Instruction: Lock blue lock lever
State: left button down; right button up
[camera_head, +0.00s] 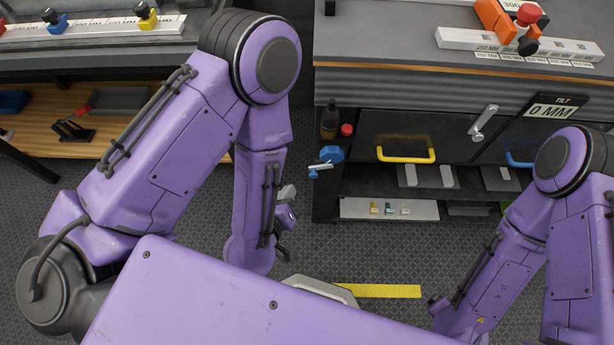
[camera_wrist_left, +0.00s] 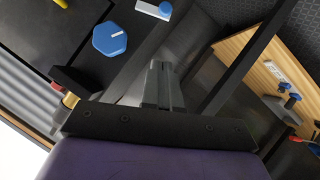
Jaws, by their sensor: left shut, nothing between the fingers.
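A blue knob (camera_head: 331,154) sits at the left end of the black cabinet front in the head view. A small blue lever (camera_head: 319,172) shows just below and left of it. A smaller blue and white part (camera_wrist_left: 154,9) is at the top edge. I cannot tell which of these is the lock lever's handle. My left gripper (camera_head: 288,205), partly hidden by my arm, is left of the blue parts. Its fingers (camera_wrist_left: 161,85) are shut, empty and apart from them.
A dark bottle (camera_head: 329,122) and red cap (camera_head: 347,130) stand near the blue knob. A wooden shelf (camera_head: 97,142) is at left. Floor is clear between the benches.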

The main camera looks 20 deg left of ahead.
pick_arm(q)
jog(key=f+b+x, duration=0.1)
jog(key=b+x, duration=0.3)
jog(key=x, duration=0.1)
send_near(313, 169)
jog(key=w+a+r, duration=0.2)
jog(key=w, duration=0.1)
jog(key=shift+w+d+f, duration=0.2)
jog(key=shift+d+f, duration=0.15)
jog(key=shift+f, duration=0.3)
jog(key=shift+w+d+f, duration=0.2)
jog(key=shift+d+f, duration=0.15)
jog(key=shift+f, duration=0.35)
jog(key=shift+w+d+f, duration=0.15)
jog(key=shift+d+f, duration=0.2)
jog(key=shift+f, duration=0.3)
jog(key=shift+b, duration=0.3)
